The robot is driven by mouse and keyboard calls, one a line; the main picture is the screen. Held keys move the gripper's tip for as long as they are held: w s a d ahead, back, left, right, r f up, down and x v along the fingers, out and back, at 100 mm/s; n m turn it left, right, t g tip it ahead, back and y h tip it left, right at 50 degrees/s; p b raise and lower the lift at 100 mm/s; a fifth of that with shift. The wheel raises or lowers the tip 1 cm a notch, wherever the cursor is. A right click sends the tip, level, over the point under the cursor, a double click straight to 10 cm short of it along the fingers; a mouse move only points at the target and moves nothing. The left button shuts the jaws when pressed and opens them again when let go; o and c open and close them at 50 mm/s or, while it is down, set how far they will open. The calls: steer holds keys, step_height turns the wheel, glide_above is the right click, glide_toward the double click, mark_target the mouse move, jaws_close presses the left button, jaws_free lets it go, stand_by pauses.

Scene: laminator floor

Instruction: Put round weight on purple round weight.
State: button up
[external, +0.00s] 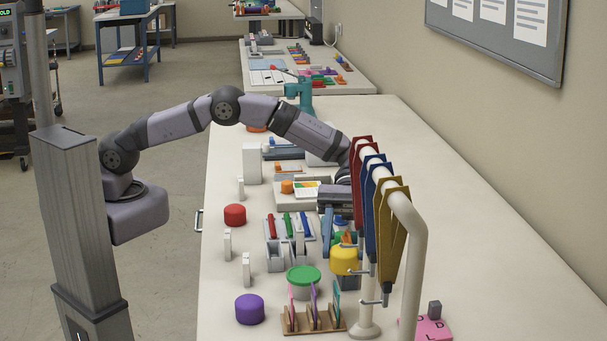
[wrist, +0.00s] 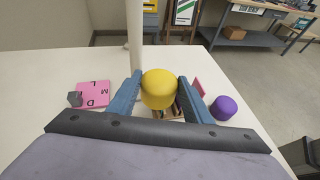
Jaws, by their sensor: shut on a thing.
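A yellow round weight (external: 345,261) is between the blue fingers of my gripper (external: 338,228), which is shut on it. In the wrist view the yellow weight (wrist: 158,88) sits between the two fingertips, above the table. The purple round weight (external: 249,309) stands on the table at the near left in the external view, with nothing on it. It also shows in the wrist view (wrist: 224,107), to the right of my gripper and apart from it. A red round weight (external: 235,215) stands farther back on the left of the table.
A green-lidded tub (external: 303,277) and a wooden rack (external: 330,326) of upright cards stand near the purple weight. A white pipe stand (external: 413,240) with hanging coloured pieces rises to the right. A pink lettered pad (external: 434,329) with a grey cube lies at the near right.

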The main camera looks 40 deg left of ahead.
steer(key=s+a+r+m+g+y+p, duration=0.1)
steer(key=s+a+r+m+y+p, duration=0.15)
steer(key=s+a, duration=0.35)
steer(key=s+a+r+m+g+y+p, duration=0.1)
steer(key=s+a+r+m+y+p, duration=0.15)
steer(key=s+a, duration=0.4)
steer(key=p, duration=0.4)
glide_above(253, 296)
steer(key=shift+n, duration=0.4)
steer(key=shift+f, duration=5.3)
steer(key=shift+f+b, duration=0.2)
steer(key=shift+b, duration=0.1)
steer(key=o, duration=1.3)
steer(key=shift+o, duration=0.2)
